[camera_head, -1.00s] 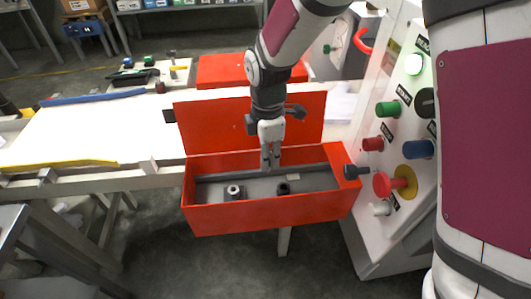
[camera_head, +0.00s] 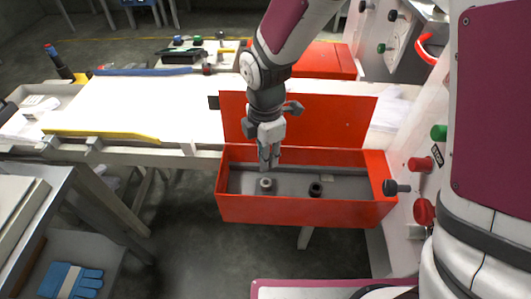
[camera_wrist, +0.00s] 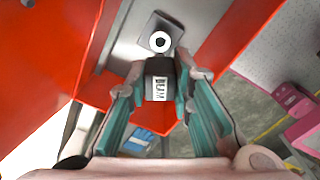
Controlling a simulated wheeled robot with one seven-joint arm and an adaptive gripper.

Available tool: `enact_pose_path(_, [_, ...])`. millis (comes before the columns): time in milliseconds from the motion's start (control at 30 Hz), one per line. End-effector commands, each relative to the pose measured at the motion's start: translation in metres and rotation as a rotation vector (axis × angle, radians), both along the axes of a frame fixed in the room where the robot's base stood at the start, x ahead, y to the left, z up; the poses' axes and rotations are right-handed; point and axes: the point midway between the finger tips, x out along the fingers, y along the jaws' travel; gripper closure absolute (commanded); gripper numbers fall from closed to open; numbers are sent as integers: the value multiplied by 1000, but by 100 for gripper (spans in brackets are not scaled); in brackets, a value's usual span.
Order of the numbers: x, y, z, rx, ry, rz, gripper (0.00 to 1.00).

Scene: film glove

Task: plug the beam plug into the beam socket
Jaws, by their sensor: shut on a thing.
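The open red box (camera_head: 300,212) stands in front of the white bench. Inside it are a light grey round socket (camera_head: 266,186) on the left and a black one (camera_head: 316,189) to its right; I cannot tell by name which is the beam socket. My gripper (camera_head: 268,161) points down into the box just above the grey socket. In the wrist view my gripper (camera_wrist: 160,90) is shut on a dark plug (camera_wrist: 158,68) with a small white label that I cannot read surely. A white ring with a dark hole (camera_wrist: 160,42) shows just beyond the plug, apparently the grey socket.
The raised red lid (camera_head: 340,120) stands behind the box. A control panel with coloured knobs (camera_head: 420,164) stands close on the right. A lower shelf with a blue glove (camera_head: 75,281) is at front left. The white bench top (camera_head: 150,105) is mostly clear.

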Motion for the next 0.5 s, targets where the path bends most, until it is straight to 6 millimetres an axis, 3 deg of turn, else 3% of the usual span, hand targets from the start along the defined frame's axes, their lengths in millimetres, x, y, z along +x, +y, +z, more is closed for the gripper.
enact_pose_path(500, [1, 0, -22, 0, 1, 0, 98])
